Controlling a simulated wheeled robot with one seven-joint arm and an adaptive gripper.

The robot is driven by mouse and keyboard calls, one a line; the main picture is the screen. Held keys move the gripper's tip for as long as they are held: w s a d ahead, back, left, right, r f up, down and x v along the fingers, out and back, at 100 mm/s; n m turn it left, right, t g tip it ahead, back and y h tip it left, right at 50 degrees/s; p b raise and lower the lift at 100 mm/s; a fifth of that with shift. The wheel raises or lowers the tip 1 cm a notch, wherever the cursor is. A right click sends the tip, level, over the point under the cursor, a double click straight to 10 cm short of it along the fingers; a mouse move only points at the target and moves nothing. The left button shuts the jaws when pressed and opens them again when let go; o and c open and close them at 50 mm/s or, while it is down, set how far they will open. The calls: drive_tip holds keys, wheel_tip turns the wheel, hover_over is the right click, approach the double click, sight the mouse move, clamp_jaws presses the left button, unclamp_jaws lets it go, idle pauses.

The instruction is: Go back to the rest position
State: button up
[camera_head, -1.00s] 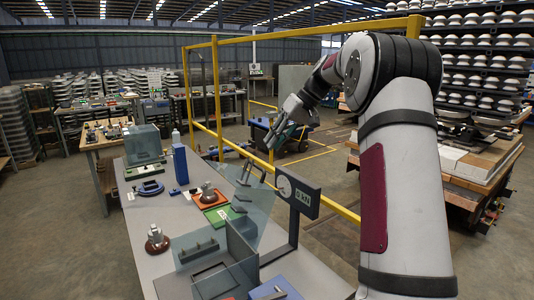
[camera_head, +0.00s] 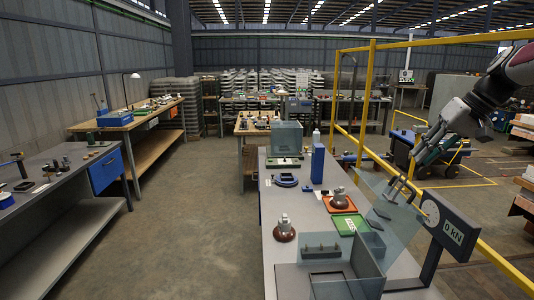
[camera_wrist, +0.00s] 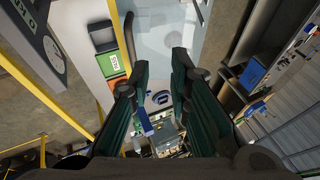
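My gripper (camera_head: 402,183) is at the right in the head view, raised above the far right side of the test bench (camera_head: 275,233), beside the clear panel (camera_head: 392,212) and the yellow frame. In the wrist view my gripper (camera_wrist: 160,85) has its two dark green fingers spread apart with nothing between them. The bench shows below and beyond the fingers there. My arm enters from the right edge of the head view. An insulator on a brown base (camera_head: 284,230) and another on an orange plate (camera_head: 339,199) stand on the bench, apart from the gripper.
A gauge display reading 0 kN (camera_head: 450,226) stands at the bench's right. The yellow frame (camera_head: 372,95) runs along that side. Side benches (camera_head: 60,225) stand at the left, with open floor (camera_head: 205,220) between.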

drive_tip(key=s+a+r+h, duration=0.2)
drive_tip(key=s+a+h, duration=0.1)
drive_tip(key=s+a, duration=1.25)
drive_tip(key=s+a+f, duration=0.3)
drive_tip(key=s, duration=0.4)
drive_tip(key=s+a+f+n+t+h, duration=0.1)
drive_tip(key=s+a+f, duration=0.3)
drive_tip(key=s, duration=0.4)
drive_tip(key=shift+s+f+t, duration=0.2)
drive_tip(key=shift+f+t, duration=0.05)
drive_tip(key=shift+t, duration=0.05)
